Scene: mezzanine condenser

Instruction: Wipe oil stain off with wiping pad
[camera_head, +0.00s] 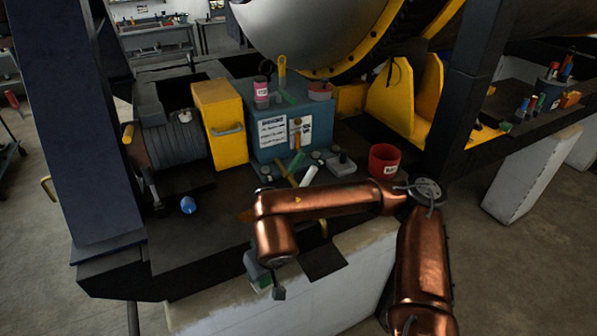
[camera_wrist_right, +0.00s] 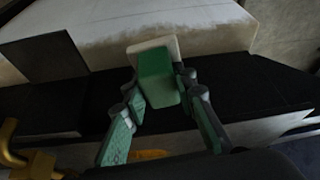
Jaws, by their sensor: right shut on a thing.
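My right arm reaches across the front of the dark platform (camera_head: 200,255) in the head view. My right gripper (camera_head: 264,277) points down by the platform's front edge, partly hidden by its own wrist. In the right wrist view, the right gripper (camera_wrist_right: 160,92) is shut on a green and white wiping pad (camera_wrist_right: 157,78), which sits between the fingertips above the edge. Only a small green bit of the pad shows in the head view. I cannot make out the oil stain on the dark surface. My left gripper is not in view.
A red bucket (camera_head: 384,160), a blue box (camera_head: 280,119) and a yellow box (camera_head: 220,122) stand behind my arm. A blue round object (camera_head: 188,205) lies on the platform left of the gripper. Small tools clutter the middle. A dark flat piece (camera_head: 322,257) overhangs the white block (camera_head: 345,285).

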